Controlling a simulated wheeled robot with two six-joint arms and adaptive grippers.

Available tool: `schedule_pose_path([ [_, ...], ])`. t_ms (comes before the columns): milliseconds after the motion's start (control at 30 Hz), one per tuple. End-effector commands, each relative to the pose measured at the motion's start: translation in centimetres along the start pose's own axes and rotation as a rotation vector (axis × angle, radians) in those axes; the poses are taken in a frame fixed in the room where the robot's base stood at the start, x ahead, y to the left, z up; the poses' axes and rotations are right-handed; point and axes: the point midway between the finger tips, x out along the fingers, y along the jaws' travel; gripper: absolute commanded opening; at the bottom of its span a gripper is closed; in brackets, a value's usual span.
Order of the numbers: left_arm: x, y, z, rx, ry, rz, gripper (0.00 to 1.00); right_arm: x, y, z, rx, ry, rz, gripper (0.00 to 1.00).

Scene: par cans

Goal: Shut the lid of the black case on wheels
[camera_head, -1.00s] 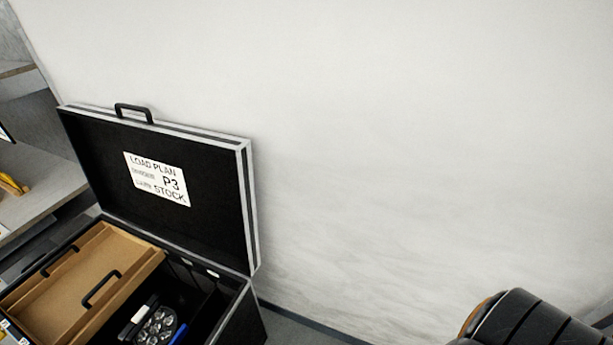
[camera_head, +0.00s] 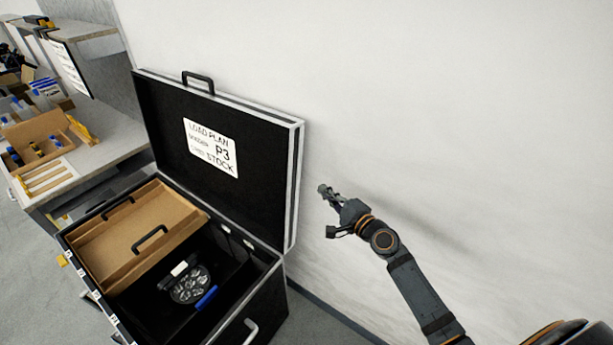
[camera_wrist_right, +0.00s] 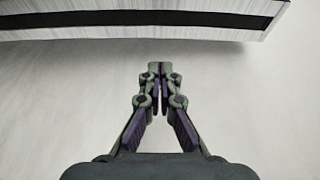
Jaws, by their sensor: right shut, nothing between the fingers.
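The black case (camera_head: 262,304) stands at the lower left in the head view. Its lid (camera_head: 263,178) is up, with a handle (camera_head: 198,82) on its top edge and a white label (camera_head: 211,147) on its inner face. My right gripper (camera_head: 324,190) is shut and empty, to the right of the lid and apart from it, in front of the white wall. In the right wrist view the closed fingertips (camera_wrist_right: 160,68) point toward the lid's edge (camera_wrist_right: 130,22), with a gap between them. The case's wheels are hidden. My left gripper is out of view.
Inside the case are a brown tray (camera_head: 137,262) and a round multi-lens light (camera_head: 190,284) beside a blue item (camera_head: 206,297). A workbench (camera_head: 112,138) with boxes stands at the left. The white wall (camera_head: 450,100) is close behind the case.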

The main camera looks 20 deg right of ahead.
Motion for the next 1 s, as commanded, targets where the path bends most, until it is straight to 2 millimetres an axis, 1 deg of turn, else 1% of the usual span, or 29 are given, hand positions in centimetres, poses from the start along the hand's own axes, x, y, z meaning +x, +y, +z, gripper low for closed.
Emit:
schedule_pose_path([
  [167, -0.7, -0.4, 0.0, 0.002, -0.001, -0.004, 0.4, 2.9, -0.3, 0.0, 0.003, 0.001, -0.003, 0.0],
  [300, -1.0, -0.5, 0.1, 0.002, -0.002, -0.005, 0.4, 5.7, -0.2, 0.0, 0.002, 0.001, -0.002, 0.0],
  [400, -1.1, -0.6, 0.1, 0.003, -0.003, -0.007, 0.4, 7.4, -0.1, 0.1, 0.0, 0.0, -0.001, 0.0],
  [500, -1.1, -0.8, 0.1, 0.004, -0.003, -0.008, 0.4, 8.6, 0.0, 0.0, -0.001, 0.001, 0.0, 0.0],
  [667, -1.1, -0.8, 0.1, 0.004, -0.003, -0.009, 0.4, 9.5, 0.0, 0.0, -0.002, 0.001, 0.001, 0.0],
  [1000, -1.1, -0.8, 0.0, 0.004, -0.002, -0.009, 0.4, 9.6, 0.1, 0.0, -0.004, 0.001, 0.001, 0.0],
])
